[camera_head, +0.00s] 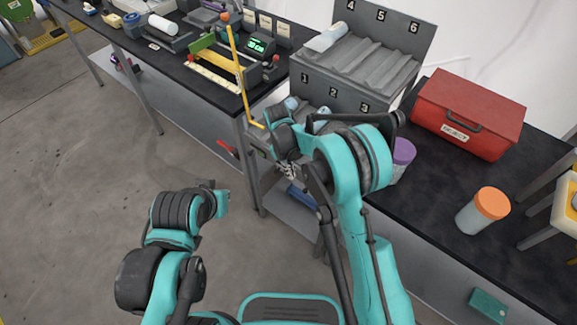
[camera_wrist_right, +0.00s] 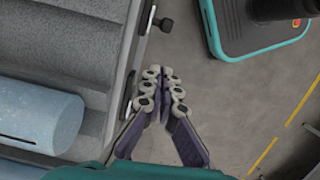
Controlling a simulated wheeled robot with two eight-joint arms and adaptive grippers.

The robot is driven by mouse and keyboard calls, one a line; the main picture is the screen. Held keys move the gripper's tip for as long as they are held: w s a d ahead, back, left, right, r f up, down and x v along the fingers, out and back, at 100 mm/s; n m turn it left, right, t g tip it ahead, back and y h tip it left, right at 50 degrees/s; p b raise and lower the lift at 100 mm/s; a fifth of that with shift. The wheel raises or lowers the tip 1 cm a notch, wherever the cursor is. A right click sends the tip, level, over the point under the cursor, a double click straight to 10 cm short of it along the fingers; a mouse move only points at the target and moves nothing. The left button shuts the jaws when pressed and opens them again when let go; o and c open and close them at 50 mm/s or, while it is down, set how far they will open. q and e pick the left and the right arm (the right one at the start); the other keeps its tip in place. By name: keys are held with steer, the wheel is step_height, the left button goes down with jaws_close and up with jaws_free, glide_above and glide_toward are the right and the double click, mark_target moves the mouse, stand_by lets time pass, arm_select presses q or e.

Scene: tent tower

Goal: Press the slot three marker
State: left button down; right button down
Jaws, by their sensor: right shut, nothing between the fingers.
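The slot three marker (camera_head: 365,107) is a small plate with a "3" on the front of the grey slotted rack (camera_head: 345,90), at the right end of the lower row. Markers "1" (camera_head: 305,78) and "2" (camera_head: 333,92) are left of it. My right gripper (camera_head: 288,170) is in front of and below the rack, partly hidden by my arm. In the right wrist view its fingers (camera_wrist_right: 161,84) are together and empty, beside the rack's front edge (camera_wrist_right: 128,75). I cannot tell whether they touch it. My left arm shows, but its gripper does not.
A blue cylinder (camera_wrist_right: 42,112) lies in a rack slot. A red box (camera_head: 468,112), a purple-lidded jar (camera_head: 402,153) and an orange-lidded jar (camera_head: 483,210) stand right of the rack. A dark knob (camera_wrist_right: 163,24) sticks out near the fingertips.

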mark_target(307, 189)
steer(key=s+d+f+b, duration=0.1)
steer(key=s+d+f, duration=0.1)
steer(key=d+f, duration=0.1)
steer(key=shift+d+f+b, duration=0.15)
steer(key=shift+f+b, duration=0.05)
steer(key=shift+b, duration=0.15)
steer(key=shift+s+d, duration=0.1)
